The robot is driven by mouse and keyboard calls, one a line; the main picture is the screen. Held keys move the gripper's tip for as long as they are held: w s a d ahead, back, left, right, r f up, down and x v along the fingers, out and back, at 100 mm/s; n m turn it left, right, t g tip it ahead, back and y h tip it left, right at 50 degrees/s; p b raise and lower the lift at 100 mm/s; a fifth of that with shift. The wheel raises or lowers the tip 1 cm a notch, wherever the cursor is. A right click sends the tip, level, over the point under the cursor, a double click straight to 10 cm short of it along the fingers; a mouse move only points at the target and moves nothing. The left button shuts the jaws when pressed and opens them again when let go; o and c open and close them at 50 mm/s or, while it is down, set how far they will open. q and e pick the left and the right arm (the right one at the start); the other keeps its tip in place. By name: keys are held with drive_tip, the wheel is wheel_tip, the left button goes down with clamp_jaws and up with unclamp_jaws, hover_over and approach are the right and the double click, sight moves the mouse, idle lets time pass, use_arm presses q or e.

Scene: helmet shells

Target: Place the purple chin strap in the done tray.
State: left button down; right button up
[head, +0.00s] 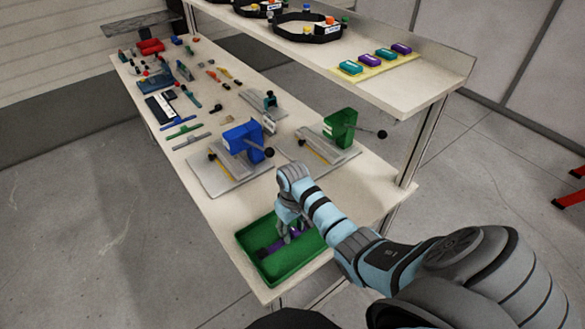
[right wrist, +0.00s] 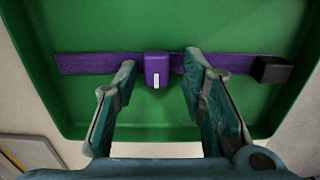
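The purple chin strap (right wrist: 100,63) lies flat across the green tray (right wrist: 150,20) in the right wrist view, with a purple buckle (right wrist: 157,71) at its middle and a black end piece (right wrist: 271,70) at the right. In the head view the strap (head: 269,247) lies inside the green tray (head: 283,272) at the table's near end, partly hidden by my right gripper (head: 290,232). That gripper also shows in the right wrist view (right wrist: 158,78). Its fingers are spread on either side of the buckle, with gaps visible. My left gripper is not in view.
A blue clamp fixture (head: 242,138) and a green one (head: 341,125) stand on the table beyond the tray. Several small parts and tools cover the far end. A raised shelf (head: 405,88) with dark rings and teal and purple blocks runs along the right.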

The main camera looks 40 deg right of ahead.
sight(293, 230)
wheel_tip(293, 230, up, 12)
drive_tip(key=p, duration=0.2)
drive_tip(key=shift+r, duration=0.2)
idle(0.3)
